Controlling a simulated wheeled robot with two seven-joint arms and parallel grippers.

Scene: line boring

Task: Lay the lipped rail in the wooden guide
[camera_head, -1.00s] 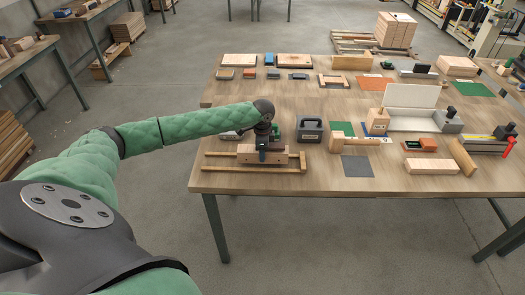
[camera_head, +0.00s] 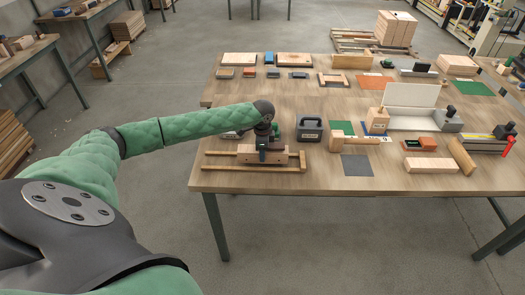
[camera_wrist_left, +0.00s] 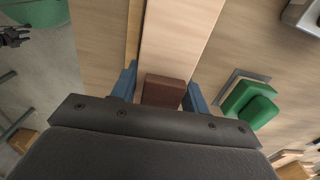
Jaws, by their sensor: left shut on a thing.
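The lipped rail (camera_head: 244,155) is a pale wooden bar with a brown block (camera_wrist_left: 163,90) on top. My left gripper (camera_head: 262,146) is over it in the head view, and its blue fingers (camera_wrist_left: 160,91) stand on either side of the brown block in the left wrist view, shut on it. The wooden guide (camera_head: 230,168) is at the table's front left, with a long front strip and an end piece at right. The rail lies over or within the guide; whether it is fully seated I cannot tell. My right gripper is not in view.
A dark toolbox-like case (camera_head: 310,129) stands just right of the rail. A grey mat (camera_head: 357,166) and a green mat (camera_head: 342,128) lie further right with wooden blocks. Small blocks line the back. The table's front edge is close to the guide.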

